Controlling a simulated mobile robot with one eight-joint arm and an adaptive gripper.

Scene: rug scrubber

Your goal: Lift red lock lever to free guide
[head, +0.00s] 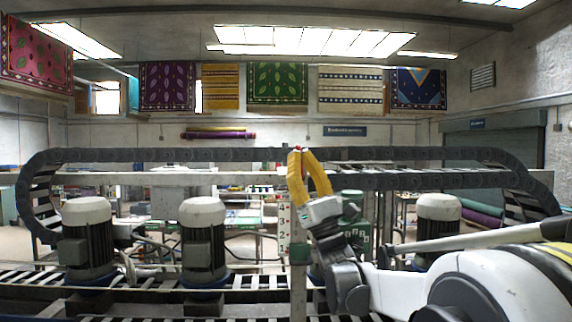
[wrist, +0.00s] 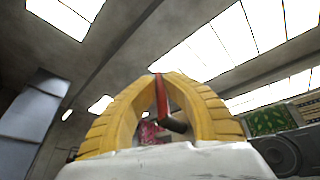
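The red lock lever (wrist: 161,98) shows in the wrist view as a thin red bar between my yellow fingers, with a dark rounded end (wrist: 176,124) below it. My gripper (wrist: 161,77) has its fingertips closed together on the bar's upper part. In the head view my gripper (head: 298,152) points up at the top of an upright post, with only a bit of red showing at its tips. The guide appears to be this upright post (head: 298,265), beside a white number scale (head: 283,222). My fingers and wrist hide part of the post and most of the lever.
Dark cable chains (head: 150,155) run along a horizontal beam behind the post. Several white-capped motors (head: 203,240) stand on the slatted rail at left and right. Rugs (head: 278,84) hang at the back wall. The air above my gripper is clear.

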